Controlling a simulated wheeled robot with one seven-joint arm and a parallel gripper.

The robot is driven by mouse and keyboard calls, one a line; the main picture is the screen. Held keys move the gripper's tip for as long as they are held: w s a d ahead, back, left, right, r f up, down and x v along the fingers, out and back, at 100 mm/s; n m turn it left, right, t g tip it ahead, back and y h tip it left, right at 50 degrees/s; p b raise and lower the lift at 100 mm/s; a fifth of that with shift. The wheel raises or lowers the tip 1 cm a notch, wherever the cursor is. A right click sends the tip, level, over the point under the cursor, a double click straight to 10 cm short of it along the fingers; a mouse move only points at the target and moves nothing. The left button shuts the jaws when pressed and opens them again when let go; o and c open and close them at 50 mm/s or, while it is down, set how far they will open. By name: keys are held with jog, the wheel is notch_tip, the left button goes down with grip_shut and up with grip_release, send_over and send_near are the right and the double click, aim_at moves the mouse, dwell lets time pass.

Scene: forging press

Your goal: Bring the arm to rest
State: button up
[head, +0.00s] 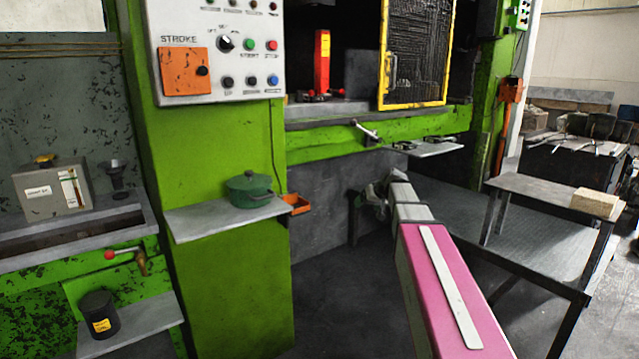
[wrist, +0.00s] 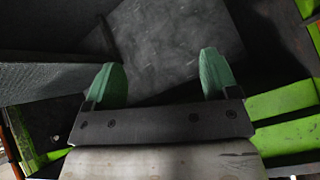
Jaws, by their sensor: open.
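My arm (head: 440,275), pink and pale grey, reaches forward from the lower right in the head view, in front of the press. Its far end shows near the press's lower front, and the fingers are not clear there. In the wrist view my gripper (wrist: 160,82) is open, with its two green fingertips apart. Nothing is between the fingers. Dark floor and a grey panel show beyond them.
A green pot (head: 249,189) stands on a shelf (head: 215,218) left of the arm. A metal table (head: 500,225) with a wooden block (head: 595,202) on its raised shelf stands close on the right. The yellow-framed guard (head: 414,104) and control panel (head: 215,50) are above. Dark floor lies left of the arm.

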jog(key=s+f+m+g+h, duration=0.1)
jog(key=s+f+g+h, duration=0.1)
jog(key=s+f, duration=1)
jog(key=s+f+m+g+h, duration=0.1)
jog(key=s+f+g+h, duration=0.2)
jog(key=s+f, duration=0.9)
jog(key=s+g, duration=0.1)
jog(key=s, duration=0.6)
jog(key=shift+d+f+m, duration=0.15)
jog(key=shift+f+m, duration=0.15)
jog(key=shift+f, duration=0.05)
